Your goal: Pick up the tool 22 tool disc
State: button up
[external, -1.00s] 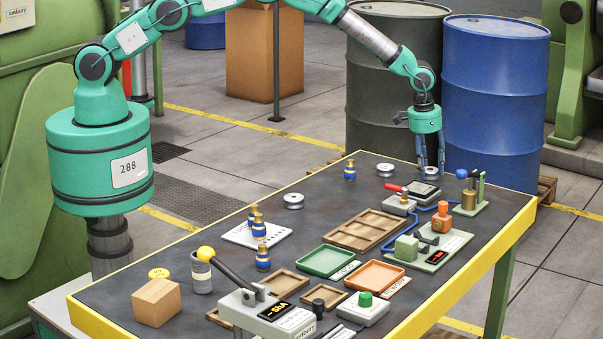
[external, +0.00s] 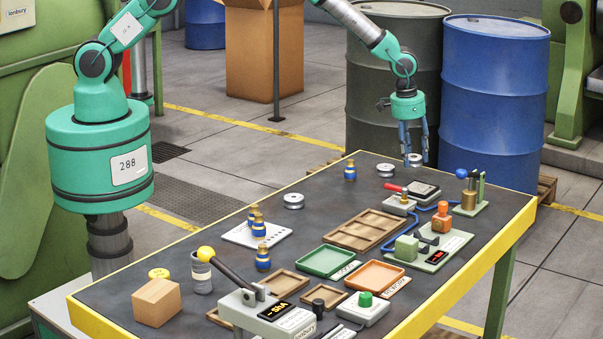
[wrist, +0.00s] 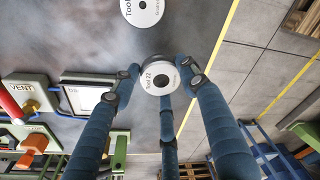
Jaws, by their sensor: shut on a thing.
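The tool 22 disc (wrist: 155,76) is a small silver-white disc with a dark centre hole and a "Tool 22" label in the wrist view. My gripper (wrist: 160,78) has blue fingers closed around its rim. In the external view the disc (external: 415,159) sits between the fingertips of my gripper (external: 413,158). It appears held above the far end of the dark table (external: 330,185). The fingers partly hide it there.
A similar disc (external: 385,170) lies on the table just left of my gripper, and another (external: 293,201) lies further left. A grey scale-like box (external: 424,191) is close below the gripper. Drums (external: 492,90) stand behind.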

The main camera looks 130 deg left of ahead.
jog(key=s+d, duration=0.2)
jog(key=s, duration=0.1)
jog(key=s+d, duration=0.2)
jog(key=s+d+r, duration=0.1)
jog(key=s+d, duration=0.1)
jog(key=s, duration=0.1)
jog(key=shift+s+d+p, duration=0.2)
jog(key=shift+s+p, duration=0.1)
jog(key=shift+s, duration=0.05)
jog(key=shift+r, duration=0.15)
dwell(0.4)
